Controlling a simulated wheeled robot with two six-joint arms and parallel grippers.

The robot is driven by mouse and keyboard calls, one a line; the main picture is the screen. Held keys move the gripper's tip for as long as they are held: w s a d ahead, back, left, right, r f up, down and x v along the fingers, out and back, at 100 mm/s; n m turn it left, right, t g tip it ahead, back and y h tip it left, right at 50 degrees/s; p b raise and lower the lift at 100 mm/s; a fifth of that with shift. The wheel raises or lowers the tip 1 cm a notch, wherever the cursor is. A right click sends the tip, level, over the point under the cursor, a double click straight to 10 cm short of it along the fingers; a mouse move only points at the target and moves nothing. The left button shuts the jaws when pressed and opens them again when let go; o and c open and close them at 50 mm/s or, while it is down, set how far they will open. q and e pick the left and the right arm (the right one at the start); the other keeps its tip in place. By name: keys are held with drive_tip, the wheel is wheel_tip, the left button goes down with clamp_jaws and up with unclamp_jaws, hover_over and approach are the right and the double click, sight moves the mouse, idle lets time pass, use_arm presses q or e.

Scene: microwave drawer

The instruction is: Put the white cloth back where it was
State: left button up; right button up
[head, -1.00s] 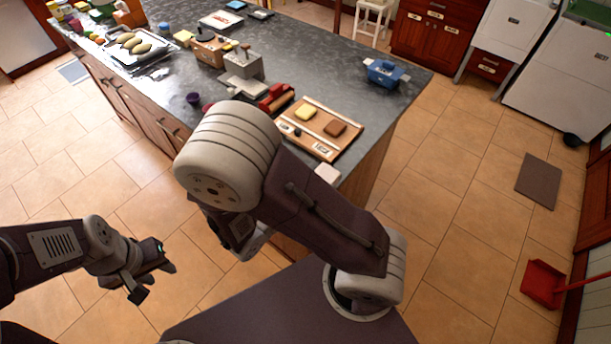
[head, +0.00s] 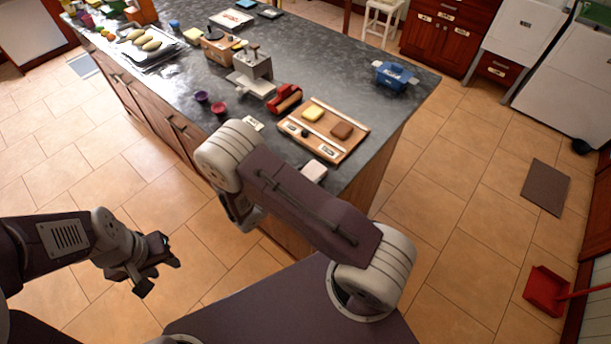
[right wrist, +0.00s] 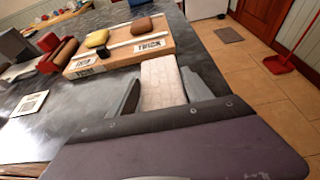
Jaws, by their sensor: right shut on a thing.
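The white cloth (right wrist: 163,88) is a pale, folded pad between the two fingers of my right gripper (right wrist: 160,78) in the right wrist view. My right gripper is shut on it. In the head view part of the cloth (head: 314,170) shows past my right forearm, by the counter's front edge and just in front of the wooden board. Whether it touches the counter is unclear. My right fingers are hidden behind my arm there. My left gripper (head: 152,272) is open and empty over the floor at the left.
The wooden board (head: 324,135) with a yellow and a brown sponge-like block lies on the grey counter (head: 345,98). A red roller-like item (head: 285,98), a grey block and small purple and red cups stand left of it. A blue pot (head: 390,74) stands at right.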

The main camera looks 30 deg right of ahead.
drive_tip(key=shift+s+f, duration=0.1)
drive_tip(key=o, duration=1.1)
